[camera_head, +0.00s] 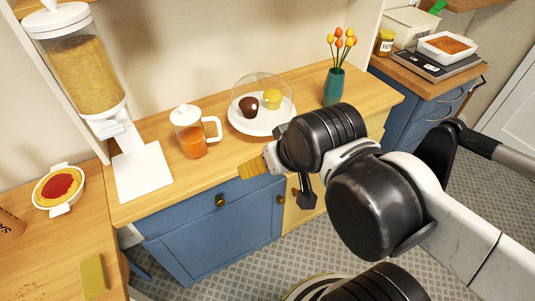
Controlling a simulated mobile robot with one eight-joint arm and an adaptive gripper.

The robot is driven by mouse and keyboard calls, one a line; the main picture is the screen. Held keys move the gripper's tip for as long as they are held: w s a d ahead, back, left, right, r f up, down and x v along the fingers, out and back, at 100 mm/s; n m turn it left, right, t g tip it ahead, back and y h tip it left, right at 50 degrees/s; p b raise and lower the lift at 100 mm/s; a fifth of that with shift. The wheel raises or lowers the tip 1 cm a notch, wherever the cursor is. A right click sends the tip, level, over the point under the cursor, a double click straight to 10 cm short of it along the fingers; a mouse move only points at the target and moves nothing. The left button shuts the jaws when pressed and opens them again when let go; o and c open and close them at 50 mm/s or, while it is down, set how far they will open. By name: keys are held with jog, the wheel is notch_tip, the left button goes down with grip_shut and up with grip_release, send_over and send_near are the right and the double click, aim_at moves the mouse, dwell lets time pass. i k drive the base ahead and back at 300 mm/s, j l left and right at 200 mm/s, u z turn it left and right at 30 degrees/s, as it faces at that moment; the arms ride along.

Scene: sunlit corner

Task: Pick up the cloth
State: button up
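A flat olive-yellow piece (93,277) lies on the wooden counter at the lower left. It may be the folded cloth or a sponge; I cannot tell which. My gripper (278,178) is in the middle of the view, above the front edge of the middle counter and well to the right of that piece. A small ribbed yellow-brown piece (252,169) shows at the gripper's left end. I cannot tell whether it is a finger pad or a separate thing. A dark finger part points down. My arm hides much of the gripper, and its opening is unclear.
The middle counter holds a cereal dispenser (82,75), a glass jug of orange drink (193,139), a domed plate (250,124) and a tulip vase (334,87). A scale (436,62) stands at the right.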

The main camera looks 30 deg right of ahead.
aim_at(93, 272)
jog(key=u, duration=1.7)
